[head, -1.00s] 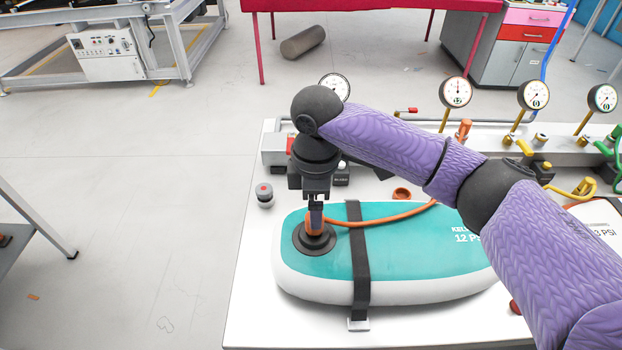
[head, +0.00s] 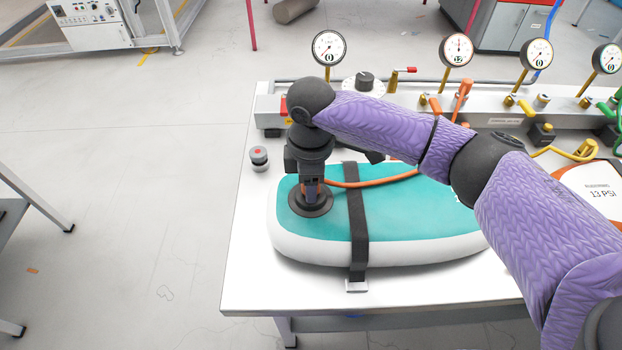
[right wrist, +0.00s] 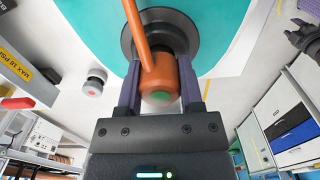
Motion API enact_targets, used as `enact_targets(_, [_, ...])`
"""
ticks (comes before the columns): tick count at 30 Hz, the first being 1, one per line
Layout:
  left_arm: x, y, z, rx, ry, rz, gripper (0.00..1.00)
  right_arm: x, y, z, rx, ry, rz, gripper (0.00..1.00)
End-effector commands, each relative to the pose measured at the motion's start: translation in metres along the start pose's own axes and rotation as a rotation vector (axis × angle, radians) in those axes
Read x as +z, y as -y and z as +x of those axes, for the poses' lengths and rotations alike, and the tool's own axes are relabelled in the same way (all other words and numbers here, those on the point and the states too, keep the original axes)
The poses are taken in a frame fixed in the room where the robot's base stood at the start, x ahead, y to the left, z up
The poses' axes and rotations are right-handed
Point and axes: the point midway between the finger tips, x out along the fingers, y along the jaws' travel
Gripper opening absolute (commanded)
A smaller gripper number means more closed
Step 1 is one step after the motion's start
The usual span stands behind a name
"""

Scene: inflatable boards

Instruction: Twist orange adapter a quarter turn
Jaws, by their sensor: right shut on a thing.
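The orange adapter (right wrist: 157,76) stands in the round black valve (right wrist: 124,42) of the teal and white inflatable board. My right gripper (right wrist: 158,88) is shut on the adapter, one finger on each side of it. In the head view the right gripper (head: 311,190) points down over the valve (head: 318,207) and hides most of the adapter. The orange hose (head: 375,181) runs from the adapter to the right across the board (head: 420,212). My left gripper is in neither view.
A black strap (head: 357,225) crosses the board on the white table (head: 240,285). My purple arm covers the board's right end.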

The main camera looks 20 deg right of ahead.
Motion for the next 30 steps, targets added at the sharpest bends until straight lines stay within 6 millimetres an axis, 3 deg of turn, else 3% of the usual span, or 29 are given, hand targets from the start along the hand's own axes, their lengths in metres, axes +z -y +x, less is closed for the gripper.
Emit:
enact_targets(2, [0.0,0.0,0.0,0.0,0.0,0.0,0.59,0.0,0.0,0.0,0.0,0.0,0.0,0.0])
enact_targets(3, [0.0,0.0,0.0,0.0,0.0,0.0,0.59,0.0,0.0,0.0,0.0,0.0,0.0,0.45])
enact_targets(9, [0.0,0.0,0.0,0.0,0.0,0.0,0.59,0.0,0.0,0.0,0.0,0.0,0.0,0.03])
enact_targets(10, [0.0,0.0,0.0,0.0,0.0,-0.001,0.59,0.0,0.0,0.0,0.0,0.0,0.0,0.0])
enact_targets(14, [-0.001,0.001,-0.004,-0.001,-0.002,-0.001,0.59,0.0,0.0,-0.002,0.0,0.0,-0.047,0.0])
enact_targets(22, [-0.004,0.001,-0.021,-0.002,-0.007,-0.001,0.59,0.0,0.0,-0.002,0.0,-0.001,-0.398,0.0])
enact_targets(30, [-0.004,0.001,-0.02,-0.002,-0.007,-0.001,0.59,0.0,0.0,0.0,0.001,-0.001,-0.44,0.0])
